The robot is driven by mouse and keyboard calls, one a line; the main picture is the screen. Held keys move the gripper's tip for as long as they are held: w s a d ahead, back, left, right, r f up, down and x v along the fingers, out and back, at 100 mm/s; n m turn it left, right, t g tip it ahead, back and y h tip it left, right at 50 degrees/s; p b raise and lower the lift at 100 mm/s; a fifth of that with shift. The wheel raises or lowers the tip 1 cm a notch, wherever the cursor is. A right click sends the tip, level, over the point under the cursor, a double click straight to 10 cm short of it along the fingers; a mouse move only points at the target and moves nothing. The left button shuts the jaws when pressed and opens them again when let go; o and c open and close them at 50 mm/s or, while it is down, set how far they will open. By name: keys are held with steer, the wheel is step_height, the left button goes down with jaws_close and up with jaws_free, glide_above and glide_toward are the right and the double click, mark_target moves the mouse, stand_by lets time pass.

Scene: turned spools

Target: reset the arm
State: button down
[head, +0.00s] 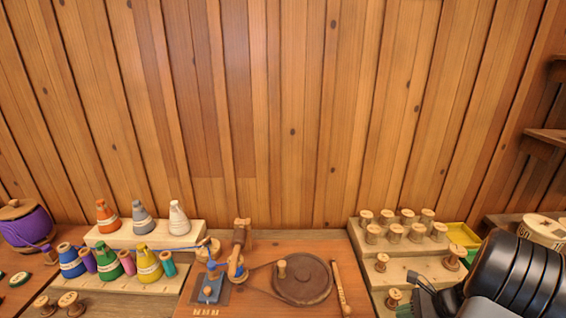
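A black ribbed part of my arm (515,275) fills the lower right corner, in front of the stepped spool stand. A small dark piece at its left, seemingly part of my gripper (424,288), shows low over the stand's front steps. Its fingertips cannot be made out clearly, and I see nothing held in it. The lower part of the arm is cut off by the picture's bottom edge.
A wooden stepped stand (368,262) holds several bare spools, with a yellow tray (463,234) behind. A winder board (255,303) with a round brown wheel (302,279) is in the middle. Coloured thread cones stand on steps at left (140,240). A plank wall (290,110) closes the back.

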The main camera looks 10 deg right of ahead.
steer(key=s+a+r+n+h, duration=0.2)
steer(key=a+r+n+h, duration=0.1)
steer(key=a+r+n, duration=0.5)
steer(key=s+a+r+n+h, duration=0.2)
steer(key=a+r+n+h, duration=0.2)
steer(key=a+r+n, duration=0.5)
steer(key=a+n, duration=0.3)
steer(key=n, duration=0.3)
steer(key=shift+s+a+h, duration=0.15)
steer(key=shift+s+h, duration=0.05)
steer(key=shift+h, duration=0.1)
steer(key=shift+r, duration=0.1)
